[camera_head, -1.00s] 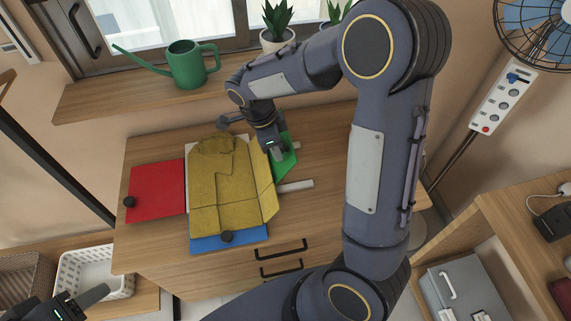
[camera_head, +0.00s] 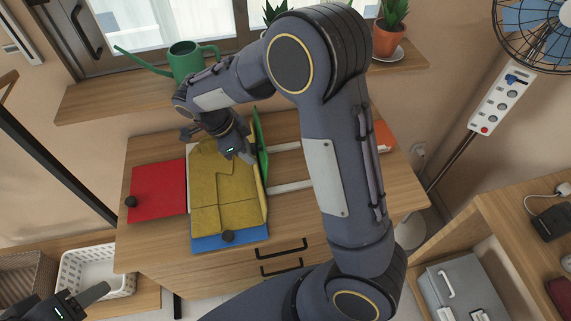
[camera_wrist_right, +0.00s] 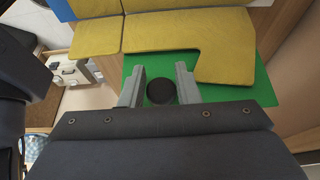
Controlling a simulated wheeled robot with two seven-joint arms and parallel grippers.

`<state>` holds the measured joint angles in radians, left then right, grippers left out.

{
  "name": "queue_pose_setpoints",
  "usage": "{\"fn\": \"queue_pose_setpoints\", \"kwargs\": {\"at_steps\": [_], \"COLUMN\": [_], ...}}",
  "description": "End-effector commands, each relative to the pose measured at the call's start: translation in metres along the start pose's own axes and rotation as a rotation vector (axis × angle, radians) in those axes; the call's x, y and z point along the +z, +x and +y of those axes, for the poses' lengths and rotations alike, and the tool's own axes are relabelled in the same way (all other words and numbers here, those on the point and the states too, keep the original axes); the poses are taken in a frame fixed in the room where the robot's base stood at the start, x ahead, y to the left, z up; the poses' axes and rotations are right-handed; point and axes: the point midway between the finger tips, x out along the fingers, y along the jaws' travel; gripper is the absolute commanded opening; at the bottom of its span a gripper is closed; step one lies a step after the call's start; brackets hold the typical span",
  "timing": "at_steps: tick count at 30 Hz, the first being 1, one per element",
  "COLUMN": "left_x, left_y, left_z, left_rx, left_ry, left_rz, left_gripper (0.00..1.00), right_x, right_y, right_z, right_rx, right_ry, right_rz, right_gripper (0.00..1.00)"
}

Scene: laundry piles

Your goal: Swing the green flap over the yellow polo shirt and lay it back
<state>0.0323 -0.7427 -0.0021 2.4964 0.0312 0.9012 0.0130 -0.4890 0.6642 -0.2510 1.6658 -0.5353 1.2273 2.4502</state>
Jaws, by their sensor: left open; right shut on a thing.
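The yellow polo shirt (camera_head: 224,185) lies on the folding board, creased and flattened. The green flap (camera_head: 262,150) stands steeply raised at the shirt's right side, seen nearly edge-on in the head view, with a strip of yellow cloth along its inner face. The wrist view shows the green flap (camera_wrist_right: 262,92) under the shirt (camera_wrist_right: 180,32). My right gripper (camera_head: 246,156) is shut on the flap's black knob (camera_wrist_right: 161,91), which sits between the fingers. My left gripper (camera_head: 88,300) is open and empty at the lower left, away from the board.
The red flap (camera_head: 158,187) lies flat at left and the blue flap (camera_head: 230,243) at the front. Two pale support bars (camera_head: 290,186) extend right over bare dresser top. A white basket (camera_head: 97,272) stands lower left. A green watering can (camera_head: 188,60) is on the sill behind my right arm.

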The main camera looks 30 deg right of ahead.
Motion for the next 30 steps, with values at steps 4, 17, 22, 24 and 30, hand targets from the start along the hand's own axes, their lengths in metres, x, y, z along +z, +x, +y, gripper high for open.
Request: {"fn": "queue_pose_setpoints", "kwargs": {"at_steps": [4, 17, 22, 24, 30], "left_x": [0.000, 0.001, 0.001, 0.001, 0.001], "left_y": [0.000, 0.001, 0.001, 0.001, 0.002], "left_z": [0.000, -0.001, -0.001, -0.001, -0.001], "left_rx": [0.000, 0.000, 0.000, 0.000, 0.000], "left_ry": [0.000, 0.000, 0.000, 0.000, 0.000], "left_rz": [0.000, 0.000, 0.000, 0.000, 0.000], "left_gripper": [0.51, 0.51, 0.51, 0.51, 0.51], "right_x": [0.002, 0.032, 0.041, 0.042, 0.042], "right_y": [-0.001, -0.004, -0.005, -0.005, -0.005], "right_z": [0.000, 0.000, 0.000, 0.000, 0.000], "right_rx": [0.000, -0.001, -0.001, -0.001, 0.000], "right_ry": [0.002, -0.001, 0.000, 0.001, 0.001], "right_rz": [0.004, 0.070, 0.094, 0.096, 0.097], "right_gripper": [0.21, 0.21, 0.11, 0.00, 0.00]}}
